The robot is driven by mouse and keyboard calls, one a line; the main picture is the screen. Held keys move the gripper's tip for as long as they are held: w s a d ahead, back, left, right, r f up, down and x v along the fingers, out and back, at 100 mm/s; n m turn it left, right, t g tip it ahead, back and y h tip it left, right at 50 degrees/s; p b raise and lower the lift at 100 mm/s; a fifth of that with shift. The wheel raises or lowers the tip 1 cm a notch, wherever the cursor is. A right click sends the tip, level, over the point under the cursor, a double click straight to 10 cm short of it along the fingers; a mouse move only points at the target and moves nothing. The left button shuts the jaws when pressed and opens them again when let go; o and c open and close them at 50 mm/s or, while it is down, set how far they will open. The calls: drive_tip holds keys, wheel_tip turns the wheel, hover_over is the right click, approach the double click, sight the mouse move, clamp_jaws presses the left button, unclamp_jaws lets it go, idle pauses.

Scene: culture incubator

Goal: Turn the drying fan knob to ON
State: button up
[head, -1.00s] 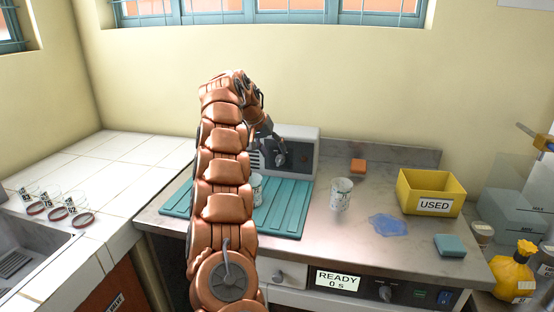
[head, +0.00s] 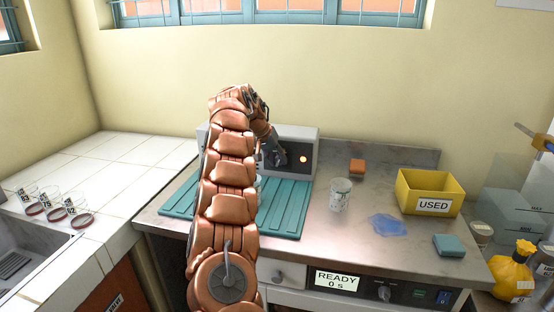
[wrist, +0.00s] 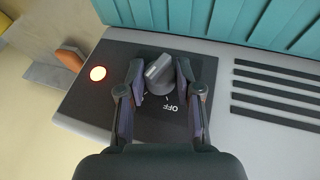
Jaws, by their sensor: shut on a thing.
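The drying fan unit is a grey box (head: 296,132) at the back of the counter, with a dark control panel (wrist: 95,108). Its grey knob (wrist: 158,80) sits between my fingers in the wrist view, its ridge slanting. The OFF label (wrist: 174,108) shows beside it; I cannot see an ON label. A round lamp (wrist: 97,73) on the panel glows orange, also in the head view (head: 303,159). My gripper (wrist: 160,68) is shut on the knob, one finger on each side. In the head view my gripper (head: 276,155) partly hides the knob.
A teal ribbed mat (head: 285,208) lies in front of the unit, partly behind my arm. A patterned cup (head: 340,195), a blue puddle-like patch (head: 388,225), a yellow USED bin (head: 430,192), an orange block (head: 357,166) and a teal block (head: 449,245) are to the right.

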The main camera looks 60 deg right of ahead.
clamp_jaws()
drive_tip(key=shift+s+t+b, duration=0.1)
drive_tip(key=shift+t+b, duration=0.3)
drive_tip(key=shift+t, duration=0.1)
drive_tip(key=shift+m+t+y, duration=0.3)
drive_tip(key=shift+t+y, duration=0.1)
drive_tip(key=shift+t, duration=0.4)
drive_tip(key=shift+r, duration=0.1)
drive_tip(key=o, duration=0.8)
unclamp_jaws()
drive_tip(key=shift+c, duration=0.2)
drive_tip(key=v, duration=1.1)
drive_tip(key=shift+r, duration=0.4)
